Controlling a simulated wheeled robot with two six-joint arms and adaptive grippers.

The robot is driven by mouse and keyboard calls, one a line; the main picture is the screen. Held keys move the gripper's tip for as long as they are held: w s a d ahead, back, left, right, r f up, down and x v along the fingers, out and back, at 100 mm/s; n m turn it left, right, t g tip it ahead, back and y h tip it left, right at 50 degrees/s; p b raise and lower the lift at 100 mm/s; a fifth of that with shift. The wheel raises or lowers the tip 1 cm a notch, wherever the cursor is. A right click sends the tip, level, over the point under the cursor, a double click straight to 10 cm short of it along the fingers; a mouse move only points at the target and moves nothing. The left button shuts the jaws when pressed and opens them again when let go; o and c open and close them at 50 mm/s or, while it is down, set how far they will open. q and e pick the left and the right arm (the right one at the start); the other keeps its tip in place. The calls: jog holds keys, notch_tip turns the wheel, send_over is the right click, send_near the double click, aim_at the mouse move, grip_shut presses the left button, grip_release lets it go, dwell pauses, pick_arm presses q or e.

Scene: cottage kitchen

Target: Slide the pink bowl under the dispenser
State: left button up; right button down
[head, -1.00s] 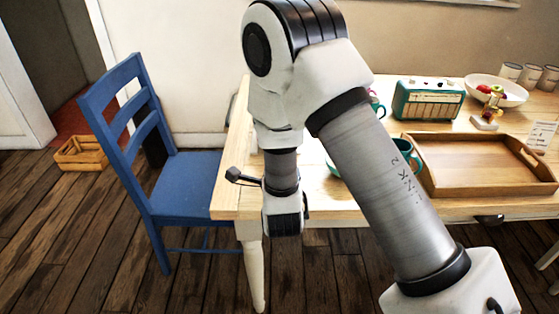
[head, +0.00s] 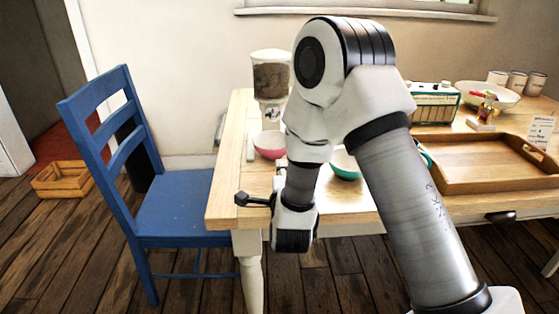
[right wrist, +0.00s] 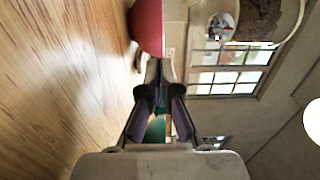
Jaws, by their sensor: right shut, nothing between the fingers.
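The pink bowl (head: 270,145) stands upright on the left part of the wooden table, in front of the dispenser (head: 270,78). The dispenser is a clear, grain-filled container on a white stand at the back. My right gripper (head: 281,168) is low over the table, just in front of the bowl and mostly hidden by its own wrist. In the right wrist view my right fingers (right wrist: 158,68) are shut and empty, their tips close against the side of the pink bowl (right wrist: 147,27). I cannot tell whether they touch it. My left gripper is out of view.
A teal bowl (head: 345,167) stands to the right, partly behind my arm. A wooden tray (head: 470,183), a radio (head: 435,103) and a white fruit bowl (head: 507,98) are farther right. A blue chair (head: 178,208) stands at the table's left end.

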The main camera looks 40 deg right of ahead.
aim_at(279, 151)
jog(key=x, duration=0.5)
jog(key=shift+w+d, duration=0.1)
jog(key=shift+w, duration=0.1)
jog(key=shift+x, duration=1.8)
